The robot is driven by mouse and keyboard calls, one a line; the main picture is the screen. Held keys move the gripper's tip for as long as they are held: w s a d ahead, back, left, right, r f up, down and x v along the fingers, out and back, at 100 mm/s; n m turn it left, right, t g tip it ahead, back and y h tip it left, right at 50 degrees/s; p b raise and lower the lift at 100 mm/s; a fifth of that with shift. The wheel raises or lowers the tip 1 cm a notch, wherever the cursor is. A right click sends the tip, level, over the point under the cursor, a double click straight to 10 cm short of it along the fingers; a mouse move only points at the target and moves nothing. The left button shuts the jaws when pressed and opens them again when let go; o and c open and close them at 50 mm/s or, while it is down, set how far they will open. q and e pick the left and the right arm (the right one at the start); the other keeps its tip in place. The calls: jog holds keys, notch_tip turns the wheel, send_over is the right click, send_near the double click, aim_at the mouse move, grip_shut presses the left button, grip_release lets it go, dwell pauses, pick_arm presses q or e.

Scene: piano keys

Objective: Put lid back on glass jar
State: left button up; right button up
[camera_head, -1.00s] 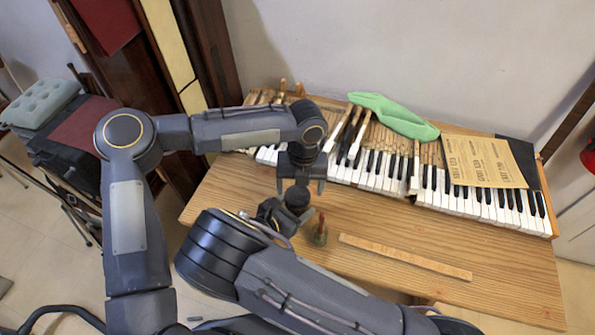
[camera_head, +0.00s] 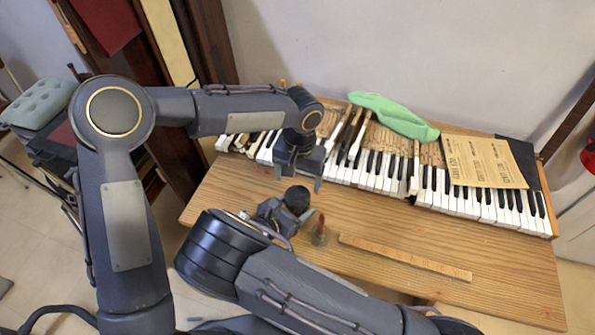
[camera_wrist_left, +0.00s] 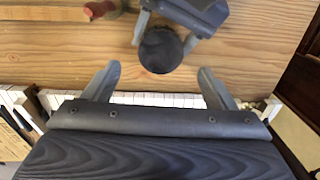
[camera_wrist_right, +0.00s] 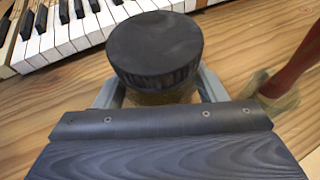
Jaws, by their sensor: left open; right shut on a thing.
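The black round lid (camera_head: 297,197) sits on top of the glass jar (camera_wrist_right: 160,97), and its rim looks level in the right wrist view. Only a strip of the jar's glass shows below the lid; whether the lid is fully seated cannot be told. My right gripper (camera_head: 285,214) is shut around the jar's body, with one finger on each side. My left gripper (camera_head: 299,181) is open and empty, with its fingers pointing down, apart from the lid and towards the piano keys. The left wrist view shows the lid (camera_wrist_left: 160,50) beyond the open fingers.
A red-handled thing with a clear base (camera_head: 320,234) stands just right of the jar. A flat wooden strip (camera_head: 405,257) lies on the table (camera_head: 450,240). Piano keys (camera_head: 380,172), a green cloth (camera_head: 395,115) and printed paper (camera_head: 483,162) are behind.

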aim_at(297, 195)
pick_arm(q)
jog(key=n, duration=0.3)
jog(key=r+n, duration=0.1)
jog(key=n, duration=0.1)
jog(key=shift+w, duration=0.25)
jog(key=shift+a+f, duration=0.1)
jog(key=shift+f, duration=3.95)
